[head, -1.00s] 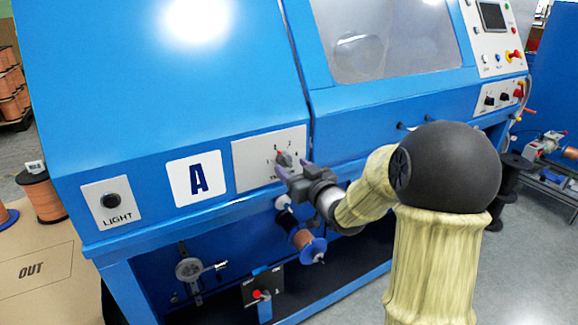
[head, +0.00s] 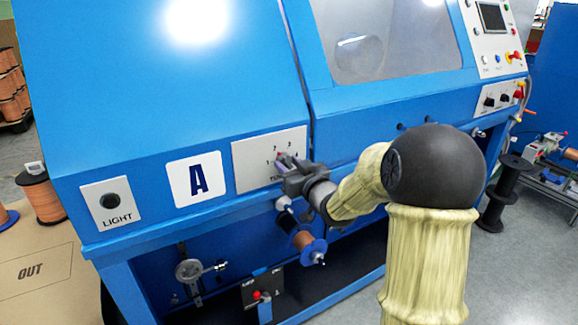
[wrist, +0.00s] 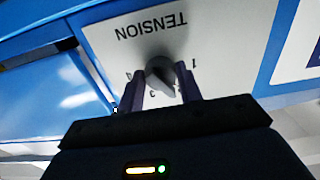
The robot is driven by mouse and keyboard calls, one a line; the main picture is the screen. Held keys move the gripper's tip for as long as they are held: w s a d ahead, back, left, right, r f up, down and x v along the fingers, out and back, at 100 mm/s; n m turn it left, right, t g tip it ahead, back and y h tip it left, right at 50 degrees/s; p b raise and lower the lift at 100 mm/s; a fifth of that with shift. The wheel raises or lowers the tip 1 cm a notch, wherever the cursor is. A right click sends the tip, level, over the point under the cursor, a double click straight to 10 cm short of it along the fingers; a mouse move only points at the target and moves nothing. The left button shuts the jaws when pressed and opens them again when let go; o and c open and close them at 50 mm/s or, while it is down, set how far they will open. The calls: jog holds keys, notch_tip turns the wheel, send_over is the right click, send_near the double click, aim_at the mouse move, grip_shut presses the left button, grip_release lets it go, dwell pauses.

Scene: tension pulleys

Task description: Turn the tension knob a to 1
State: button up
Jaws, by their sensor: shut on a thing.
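The wrist view shows the panel upside down, with the word TENSION above the knob (wrist: 160,72). My gripper (head: 287,161) is at the panel, its purple fingers shut on the knob from both sides. In the wrist view the knob's pointer aims downward, between the 3 and the right finger. The 1 and 4 show beside the fingers; the 2 is hidden there.
The blue machine front (head: 180,90) surrounds the panel. A LIGHT button plate (head: 111,202) is at the left. Below the panel are a copper spool (head: 304,241) and a black switch box (head: 262,289). My arm covers the area right of the knob.

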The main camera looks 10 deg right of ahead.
jog(key=shift+f+n, duration=0.1)
jog(key=shift+n, duration=0.2)
jog(key=n+b, duration=0.2)
jog(key=shift+f+b, duration=0.1)
jog(key=shift+b, duration=0.3)
jog(key=n+b, duration=0.3)
jog(key=shift+n, duration=0.3)
jog(key=n+b, duration=0.3)
jog(key=shift+d+n+b, duration=0.1)
jog(key=shift+n+b, duration=0.95)
jog(key=shift+n, duration=0.35)
jog(key=o, duration=1)
jog(key=shift+r, duration=0.2)
